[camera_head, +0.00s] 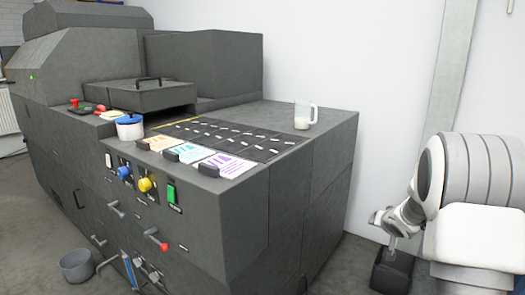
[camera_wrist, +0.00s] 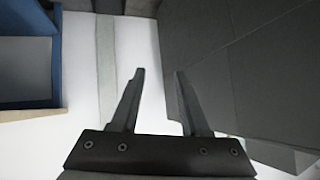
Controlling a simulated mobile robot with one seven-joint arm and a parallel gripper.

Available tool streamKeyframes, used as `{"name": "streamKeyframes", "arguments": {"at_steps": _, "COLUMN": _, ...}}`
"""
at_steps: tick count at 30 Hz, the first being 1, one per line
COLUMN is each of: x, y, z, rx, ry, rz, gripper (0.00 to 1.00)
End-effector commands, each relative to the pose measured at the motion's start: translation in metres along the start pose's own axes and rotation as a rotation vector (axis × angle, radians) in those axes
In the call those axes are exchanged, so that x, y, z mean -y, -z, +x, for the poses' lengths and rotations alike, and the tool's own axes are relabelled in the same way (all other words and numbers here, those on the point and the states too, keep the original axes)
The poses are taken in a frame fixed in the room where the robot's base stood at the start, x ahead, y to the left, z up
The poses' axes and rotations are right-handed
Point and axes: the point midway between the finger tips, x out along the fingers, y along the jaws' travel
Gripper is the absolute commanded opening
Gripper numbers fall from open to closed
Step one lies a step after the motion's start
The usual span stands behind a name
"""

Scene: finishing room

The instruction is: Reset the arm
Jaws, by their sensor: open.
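My gripper (camera_wrist: 160,73) is open in the wrist view, its two dark fingers apart with nothing between them. White and grey links of my arm are folded at the right edge of the head view, to the right of the grey machine (camera_head: 315,115) and apart from it. I cannot make out the fingers in the head view. In the wrist view, a dark grey surface (camera_wrist: 245,70) lies to the right of the fingers.
A measuring jug (camera_head: 303,116) with pale liquid stands on the machine's top. A white pot with blue lid (camera_head: 130,128) stands near its front edge. A grey bucket (camera_head: 77,267) is on the floor. A blue-edged box (camera_wrist: 28,106) shows left in the wrist view.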

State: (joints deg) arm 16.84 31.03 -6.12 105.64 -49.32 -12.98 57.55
Motion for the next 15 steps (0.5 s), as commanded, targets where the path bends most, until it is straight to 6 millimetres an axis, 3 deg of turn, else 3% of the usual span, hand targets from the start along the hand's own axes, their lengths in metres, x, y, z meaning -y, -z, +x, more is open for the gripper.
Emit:
{"name": "streamKeyframes", "arguments": {"at_steps": 1, "x": 0.007, "y": 0.01, "z": -0.02, "rx": -0.011, "ry": -0.018, "rz": -0.012, "gripper": 0.45}}
{"name": "streamKeyframes", "arguments": {"at_steps": 6, "x": 0.021, "y": 0.023, "z": -0.083, "rx": -0.003, "ry": -0.087, "rz": -0.052, "gripper": 0.45}}
{"name": "streamKeyframes", "arguments": {"at_steps": 10, "x": 0.032, "y": 0.021, "z": -0.132, "rx": 0.022, "ry": -0.122, "rz": -0.08, "gripper": 0.45}}
{"name": "streamKeyframes", "arguments": {"at_steps": 15, "x": 0.046, "y": 0.005, "z": -0.195, "rx": 0.075, "ry": -0.144, "rz": -0.116, "gripper": 0.45}}
